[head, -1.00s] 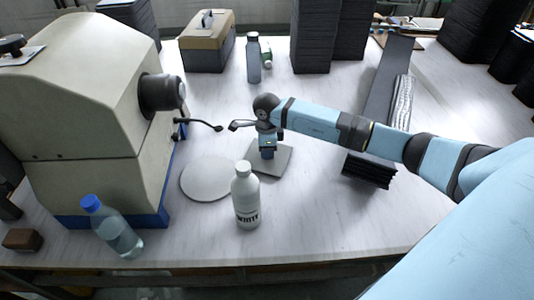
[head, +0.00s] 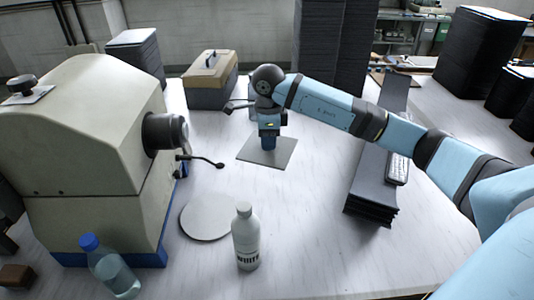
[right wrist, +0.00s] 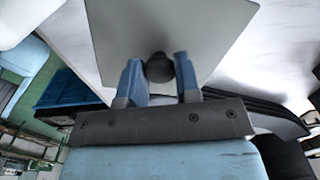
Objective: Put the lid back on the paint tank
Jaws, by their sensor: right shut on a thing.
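The lid is a flat grey square plate (head: 279,155) with a dark round knob (right wrist: 158,68), which shows in the right wrist view. My right gripper (head: 268,141) is shut on the knob, one blue finger on each side, with the plate level below it. In the head view the plate appears held above the white table, behind the white bottle. A large beige machine (head: 85,130) with a blue base stands at the left; a small plate with a black knob (head: 22,85) is on its top. I cannot tell for sure which part is the paint tank. My left gripper is not in view.
A grey round disc (head: 200,215) lies on the table, with a white bottle (head: 246,240) beside it. A blue-capped bottle (head: 112,272) stands at front left. A toolbox (head: 210,80) is behind. Stacked dark panels (head: 372,185) lie to the right.

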